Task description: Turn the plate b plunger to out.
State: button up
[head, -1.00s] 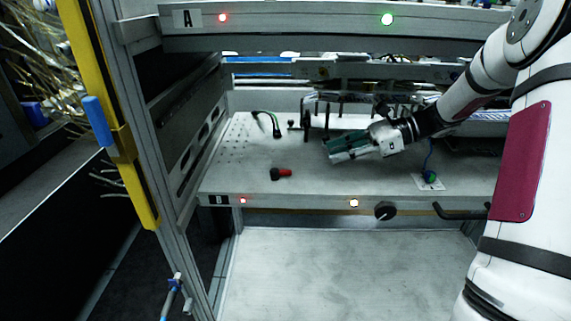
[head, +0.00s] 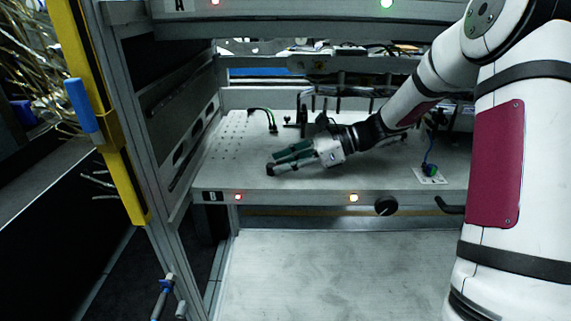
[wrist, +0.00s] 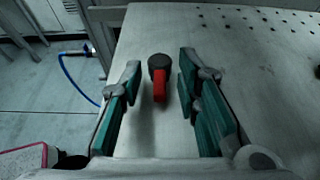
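Plate B (head: 230,176) is the middle shelf, with a "B" label on its front edge. A small fitting with a black round head and a red stem (wrist: 159,88) is on the plate's top, near its front left. In the head view, my gripper mostly hides it. A black round knob (head: 386,206) is on the plate's front edge, right of the amber light. Which of these is the plunger, I cannot tell. My gripper (head: 272,163) is open and low over the plate, its green-padded fingers on either side of the red stem, with gaps showing.
A red light (head: 238,197) and an amber light (head: 353,198) glow on the front edge. A blue-wired connector (head: 430,172) is to the right. Shelf A (head: 300,28) overhangs above.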

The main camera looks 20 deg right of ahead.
grip_shut()
jog(key=shift+w+r+n+g+p, duration=0.1)
jog(key=shift+w+n+g+p, duration=0.1)
jog(key=shift+n+g+p, duration=0.55)
jog(key=shift+w+n+g+y+p, duration=0.25)
jog(key=shift+g+p, duration=0.2)
jog(key=shift+p, duration=0.45)
jog(key=shift+w+n+g+p, duration=0.2)
jog(key=shift+n+g+p, duration=0.5)
jog(key=shift+n+g, duration=0.15)
jog(key=shift+w+n+g, duration=0.2)
jog(key=shift+n+g, duration=0.35)
jog(key=shift+g, duration=0.1)
jog(key=shift+w+n+g, duration=0.15)
jog(key=shift+n+g, duration=0.35)
jog(key=shift+g, duration=0.1)
jog(key=shift+w+n+g, duration=0.2)
jog(key=shift+n+g, duration=0.8)
jog(key=shift+g, duration=0.1)
jog(key=shift+h, duration=0.45)
